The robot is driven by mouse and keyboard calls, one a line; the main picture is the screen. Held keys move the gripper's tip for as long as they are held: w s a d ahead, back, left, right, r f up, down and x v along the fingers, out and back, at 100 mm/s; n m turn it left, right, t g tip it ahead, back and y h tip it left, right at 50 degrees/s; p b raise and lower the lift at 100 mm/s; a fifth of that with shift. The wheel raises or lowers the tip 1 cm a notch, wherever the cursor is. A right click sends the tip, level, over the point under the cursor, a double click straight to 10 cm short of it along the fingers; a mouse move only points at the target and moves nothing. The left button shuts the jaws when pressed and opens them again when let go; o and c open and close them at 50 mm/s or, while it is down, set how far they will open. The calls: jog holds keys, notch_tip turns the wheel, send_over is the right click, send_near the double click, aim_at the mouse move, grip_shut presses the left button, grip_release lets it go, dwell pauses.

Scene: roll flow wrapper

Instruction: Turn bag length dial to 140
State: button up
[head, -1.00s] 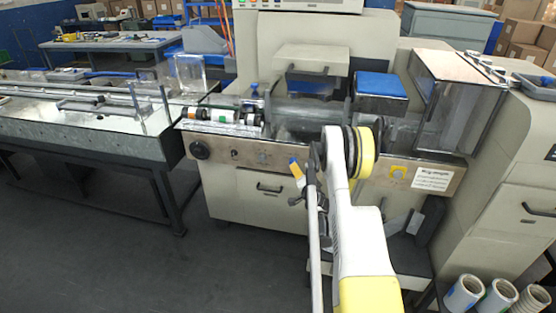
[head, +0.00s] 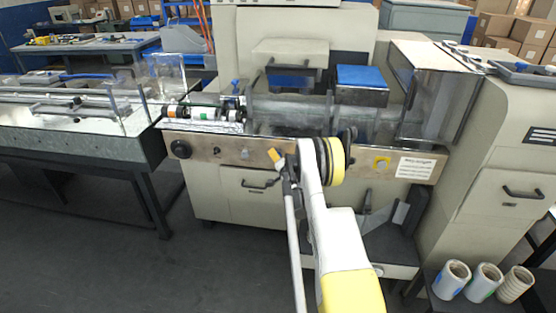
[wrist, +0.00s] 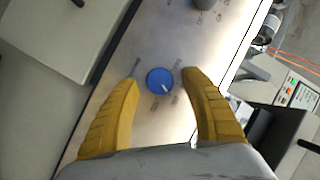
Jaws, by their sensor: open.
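A round blue dial (wrist: 160,81) with a white pointer line sits on the steel control panel (wrist: 125,105) in the wrist view. Its pointer aims toward the lower right. Small printed marks surround it, too small to read. My gripper (wrist: 163,77) is open, with its yellow fingers on either side of the dial and visible gaps to it. Whether the fingertips reach the dial's depth I cannot tell. In the head view my gripper (head: 276,157) shows only as an orange fingertip in front of the panel (head: 215,149); the blue dial is hidden there.
A dark knob (wrist: 203,3) is further along the panel in the wrist view. A drawer handle (head: 259,184) juts out below.

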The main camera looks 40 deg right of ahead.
grip_shut()
jog(key=shift+r, duration=0.1)
jog(key=n+g+h, duration=0.2)
jog(key=n, duration=0.2)
jog(key=n+g+h, duration=0.2)
jog(key=n+g, duration=0.1)
jog(key=n, duration=0.1)
jog(key=n+g+h, duration=0.2)
jog(key=n+g, duration=0.1)
jog(key=n, duration=0.1)
jog(key=shift+w+a+n, duration=0.3)
jog(key=shift+w+a, duration=0.05)
jog(key=shift+w, duration=0.05)
dwell(0.7)
jog(key=shift+g, duration=0.3)
